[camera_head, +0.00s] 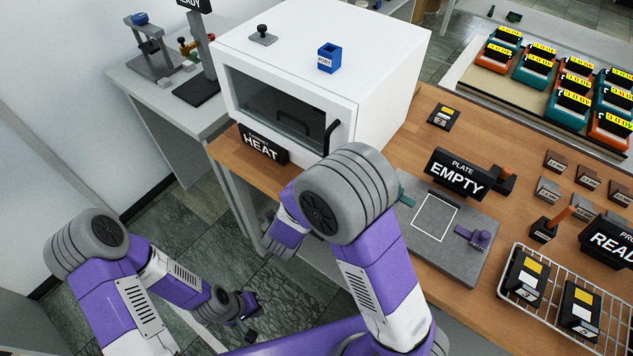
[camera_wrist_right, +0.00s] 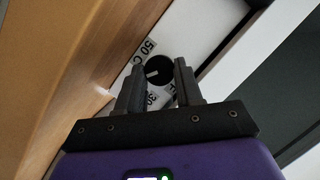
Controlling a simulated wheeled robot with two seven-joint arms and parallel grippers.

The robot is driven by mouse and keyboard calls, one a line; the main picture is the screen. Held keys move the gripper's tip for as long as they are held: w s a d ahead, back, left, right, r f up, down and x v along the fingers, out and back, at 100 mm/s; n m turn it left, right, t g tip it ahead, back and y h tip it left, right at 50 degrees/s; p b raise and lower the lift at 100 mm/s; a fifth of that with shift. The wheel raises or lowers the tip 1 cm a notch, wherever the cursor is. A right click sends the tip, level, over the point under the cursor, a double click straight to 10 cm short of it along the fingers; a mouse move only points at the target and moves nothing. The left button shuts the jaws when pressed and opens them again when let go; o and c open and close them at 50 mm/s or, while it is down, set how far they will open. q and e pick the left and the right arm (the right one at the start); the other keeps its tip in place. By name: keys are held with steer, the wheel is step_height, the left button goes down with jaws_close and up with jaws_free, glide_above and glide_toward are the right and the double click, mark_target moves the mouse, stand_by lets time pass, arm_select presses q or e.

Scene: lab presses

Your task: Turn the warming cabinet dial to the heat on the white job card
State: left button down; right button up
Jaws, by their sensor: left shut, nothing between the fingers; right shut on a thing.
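The warming cabinet (camera_head: 385,85) is a white box with a dark window and black door handle, standing on the wooden bench. A black HEAT sign (camera_head: 262,148) is at its front. In the right wrist view, the round black dial (camera_wrist_right: 158,69) has a short white mark, with "50 C" and "30" labels around it. My right gripper (camera_wrist_right: 158,82) has its fingers on either side of the dial, shut on it; my arm hides it in the head view. Which label the mark points at is unclear. My left gripper (camera_head: 247,318) is shut, empty and low over the floor. I cannot identify a white job card.
A blue block (camera_head: 329,58) and a black knob (camera_head: 263,36) sit on the cabinet top. A grey plate (camera_head: 462,270), an EMPTY sign (camera_head: 460,174) and a wire rack (camera_head: 545,303) with black cards are to the right. A black card (camera_head: 443,117) lies behind.

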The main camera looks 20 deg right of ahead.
steer(key=o, duration=0.8)
steer(key=shift+c, duration=0.2)
steer(key=shift+s, duration=0.1)
steer(key=p+v, duration=0.1)
steer(key=v, duration=0.6)
steer(key=shift+s, duration=0.2)
steer(key=shift+a, duration=0.15)
